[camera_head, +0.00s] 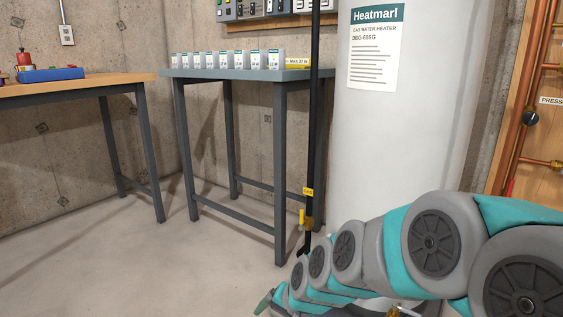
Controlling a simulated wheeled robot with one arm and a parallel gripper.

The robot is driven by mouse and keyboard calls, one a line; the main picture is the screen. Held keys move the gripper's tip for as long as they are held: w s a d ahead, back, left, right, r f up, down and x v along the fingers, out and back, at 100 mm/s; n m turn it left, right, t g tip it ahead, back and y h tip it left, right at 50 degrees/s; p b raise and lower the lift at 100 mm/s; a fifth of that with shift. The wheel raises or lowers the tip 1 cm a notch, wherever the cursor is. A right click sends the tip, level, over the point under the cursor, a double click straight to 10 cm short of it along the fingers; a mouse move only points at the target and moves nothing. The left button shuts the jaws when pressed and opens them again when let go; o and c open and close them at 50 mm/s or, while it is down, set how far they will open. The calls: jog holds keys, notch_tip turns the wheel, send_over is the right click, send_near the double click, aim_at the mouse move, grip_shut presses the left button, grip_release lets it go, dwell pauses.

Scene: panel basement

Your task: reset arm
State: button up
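My arm, in grey and teal, reaches in from the right edge and runs along the bottom of the head view toward the lower middle. It tapers to the left, and its far end drops to the bottom edge of the picture. My gripper's fingers cannot be made out. Whether it holds anything does not show.
A black gas pipe (313,120) with a yellow valve handle (302,217) stands close behind my arm. Behind are a white water heater (385,140), a grey table (232,73) with several small boxes, and a wooden workbench (105,82). Floor (130,265) at left is clear.

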jog(key=s+d+r+n+g+h, duration=0.1)
jog(key=s+d+g, duration=0.1)
jog(key=s+d, duration=0.5)
jog(key=s+d+n+g+h, duration=0.2)
jog(key=s+d, duration=0.2)
jog(key=s, duration=0.6)
jog(key=s+d+r+n+g+h, duration=0.1)
jog(key=s+d+g, duration=0.1)
jog(key=s+d, duration=0.5)
notch_tip(320, 180, up, 14)
jog(key=s+a+p, duration=0.1)
jog(key=s+p, duration=0.1)
jog(key=p, duration=1.2)
jog(key=shift+s+a+r, duration=0.25)
jog(key=shift+s+a, duration=0.1)
jog(key=shift+s, duration=0.05)
